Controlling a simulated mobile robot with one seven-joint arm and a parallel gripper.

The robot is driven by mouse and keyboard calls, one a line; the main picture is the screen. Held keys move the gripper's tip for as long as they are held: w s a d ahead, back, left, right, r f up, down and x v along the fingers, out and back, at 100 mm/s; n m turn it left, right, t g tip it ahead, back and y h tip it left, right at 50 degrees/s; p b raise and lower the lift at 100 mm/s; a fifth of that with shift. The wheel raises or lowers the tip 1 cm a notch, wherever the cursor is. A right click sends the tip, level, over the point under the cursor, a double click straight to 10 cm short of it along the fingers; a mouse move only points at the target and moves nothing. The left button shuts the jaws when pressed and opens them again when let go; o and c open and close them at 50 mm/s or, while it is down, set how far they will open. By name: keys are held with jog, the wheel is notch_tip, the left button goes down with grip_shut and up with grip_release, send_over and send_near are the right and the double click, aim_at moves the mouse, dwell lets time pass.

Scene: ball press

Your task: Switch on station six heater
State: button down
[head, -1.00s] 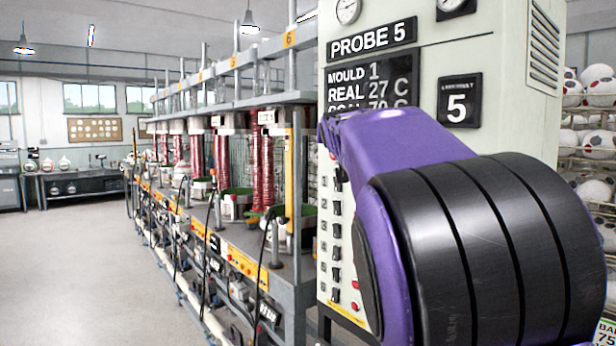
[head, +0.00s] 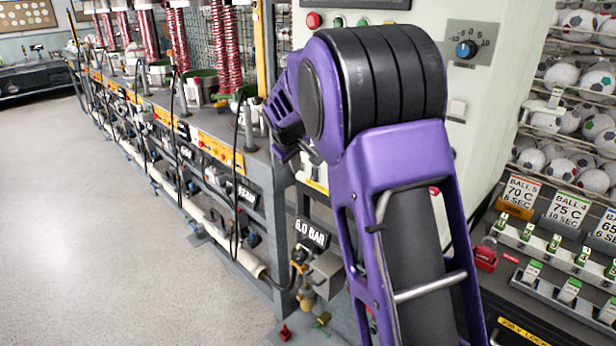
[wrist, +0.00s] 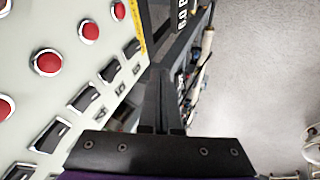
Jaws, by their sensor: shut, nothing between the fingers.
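The control panel (wrist: 30,30) fills the left of the wrist view, with a slanting row of black rocker switches (wrist: 85,97) beside red round buttons or lamps (wrist: 46,62). The rocker closest to the yellow strip (wrist: 132,48) is at the row's upper end; its number is not readable, so I cannot tell for sure which is station six. My gripper (wrist: 160,75) is shut and empty, just right of the row in the picture; contact is not visible. In the head view, my arm hides the switches on the cabinet (head: 483,110).
The press line (head: 215,130) with red coils runs back to the left. A pressure gauge label and valve fittings (head: 308,290) stand low by the cabinet. Ball shelves (head: 575,130) and a card rack (head: 560,235) are at right. The floor (head: 110,230) at left is clear.

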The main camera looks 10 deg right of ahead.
aim_at(311, 178)
jog(key=w+d+f, duration=0.5)
jog(key=w+f, duration=0.2)
jog(key=f, duration=0.1)
jog(key=shift+w+f+p, duration=0.25)
jog(key=shift+w+p, duration=0.1)
jog(key=shift+w, duration=0.05)
jog(key=shift+w+d+f, duration=0.15)
jog(key=shift+d, duration=0.05)
dwell(0.4)
jog(key=shift+r+p, duration=0.35)
jog(key=shift+r, duration=0.55)
